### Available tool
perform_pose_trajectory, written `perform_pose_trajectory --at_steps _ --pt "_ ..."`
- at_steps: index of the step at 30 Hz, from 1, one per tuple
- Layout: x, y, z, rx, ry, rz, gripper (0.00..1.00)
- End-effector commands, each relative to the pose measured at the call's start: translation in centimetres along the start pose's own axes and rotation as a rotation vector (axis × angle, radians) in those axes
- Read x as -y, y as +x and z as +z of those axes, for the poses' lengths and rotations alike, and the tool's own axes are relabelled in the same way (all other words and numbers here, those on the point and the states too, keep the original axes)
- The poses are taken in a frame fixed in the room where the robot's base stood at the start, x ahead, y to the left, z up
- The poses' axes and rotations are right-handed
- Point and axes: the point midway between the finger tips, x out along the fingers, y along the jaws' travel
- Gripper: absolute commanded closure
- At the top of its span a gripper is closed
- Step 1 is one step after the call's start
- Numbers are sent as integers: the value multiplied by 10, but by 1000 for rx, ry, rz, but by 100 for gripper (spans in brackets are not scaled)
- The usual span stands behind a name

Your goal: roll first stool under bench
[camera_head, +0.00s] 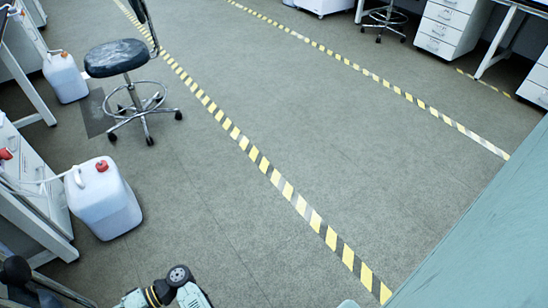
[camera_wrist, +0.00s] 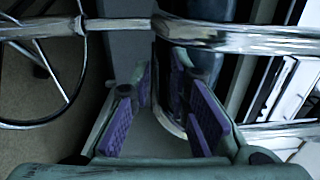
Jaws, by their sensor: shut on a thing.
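In the wrist view my gripper (camera_wrist: 165,112), with purple finger pads, is shut on a chrome tube (camera_wrist: 166,124) of a stool. A chrome foot ring with spokes (camera_wrist: 85,70) shows at left, and thick chrome bars cross the top and right. In the head view a dark rounded part (camera_head: 15,268), perhaps this stool, shows at the bottom left corner, mostly cut off. My gripper is out of that view. A second stool with a black seat (camera_head: 117,56) stands upright on castors at the upper left.
A white jug with a red cap (camera_head: 104,200) stands on the floor beside a left bench frame (camera_head: 40,220). Another jug (camera_head: 65,76) stands farther back. Yellow-black tape (camera_head: 265,165) crosses open grey floor. Drawer units (camera_head: 445,25) and another stool (camera_head: 384,18) are at the far right.

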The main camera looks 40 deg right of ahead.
Motion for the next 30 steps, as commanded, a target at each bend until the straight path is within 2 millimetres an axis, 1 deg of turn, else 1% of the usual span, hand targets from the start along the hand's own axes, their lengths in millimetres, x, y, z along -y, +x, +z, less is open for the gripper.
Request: perform_pose_trajectory --at_steps 1,7,8,18,30 --pt "-5 -1 2 -1 10 13 100" --pt "-5 -1 2 -1 10 13 100" --pt "-5 -1 2 -1 10 13 83" --pt "-2 -1 1 0 6 9 60" --pt "0 -1 0 0 3 7 60"
